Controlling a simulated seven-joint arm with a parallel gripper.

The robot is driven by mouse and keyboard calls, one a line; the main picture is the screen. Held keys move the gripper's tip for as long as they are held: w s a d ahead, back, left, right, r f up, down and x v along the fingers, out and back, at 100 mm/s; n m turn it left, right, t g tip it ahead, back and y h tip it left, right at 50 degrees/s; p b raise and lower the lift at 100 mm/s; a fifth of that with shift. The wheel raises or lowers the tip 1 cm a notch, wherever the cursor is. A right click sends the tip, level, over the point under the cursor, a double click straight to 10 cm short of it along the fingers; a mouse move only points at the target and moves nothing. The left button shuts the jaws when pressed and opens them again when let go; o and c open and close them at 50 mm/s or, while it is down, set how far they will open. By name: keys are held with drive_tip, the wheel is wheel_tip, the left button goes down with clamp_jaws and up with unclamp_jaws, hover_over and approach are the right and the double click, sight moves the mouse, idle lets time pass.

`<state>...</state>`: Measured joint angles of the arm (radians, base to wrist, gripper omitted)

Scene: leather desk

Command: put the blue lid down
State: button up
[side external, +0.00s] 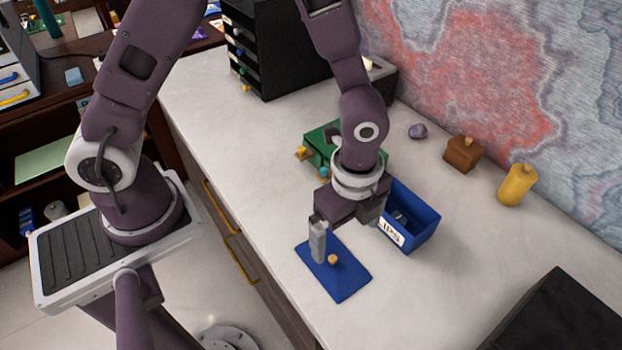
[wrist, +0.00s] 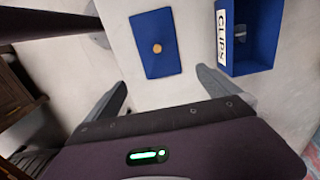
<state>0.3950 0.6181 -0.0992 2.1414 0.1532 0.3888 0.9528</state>
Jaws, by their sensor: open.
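The blue lid (side external: 345,283) is a flat rectangle with a small round wooden knob (side external: 333,260). It lies flat on the pale desktop, in front of the open blue box (side external: 424,233) with a white label. The wrist view shows the lid (wrist: 153,27) at upper centre and the box (wrist: 264,40) at upper right, a strip of desk between them. My gripper (side external: 345,238) is open and empty, with its fingers (wrist: 162,80) spread wide. In the wrist view the lid lies beyond the fingertips, apart from them. The box holds something small and grey.
A green box (side external: 321,140) with small knobs stands behind my gripper, beside a black drawer unit (side external: 265,50). A purple stone (side external: 417,131), a brown block (side external: 462,154) and a yellow cylinder (side external: 517,186) stand near the wall. A dark box (side external: 560,315) fills the lower right.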

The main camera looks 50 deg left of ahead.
drive_tip(key=a+r+n+t, duration=0.1)
drive_tip(key=a+r+n, duration=0.3)
drive_tip(key=r, duration=0.3)
drive_tip(key=a+r+n+t, duration=0.1)
drive_tip(key=a+r+n, duration=0.2)
drive_tip(key=r, duration=0.4)
drive_tip(key=s+a+r+n+t, duration=0.3)
drive_tip(key=s+a+r+n, duration=0.4)
drive_tip(key=s+r+n, duration=0.2)
drive_tip(key=s+n, duration=0.2)
drive_tip(key=s, duration=0.1)
drive_tip(key=shift+s+t, duration=0.2)
drive_tip(key=shift+t, duration=0.1)
drive_tip(key=shift+a+r, duration=0.1)
drive_tip(key=shift+r, duration=0.05)
drive_tip(key=shift+c, duration=0.4)
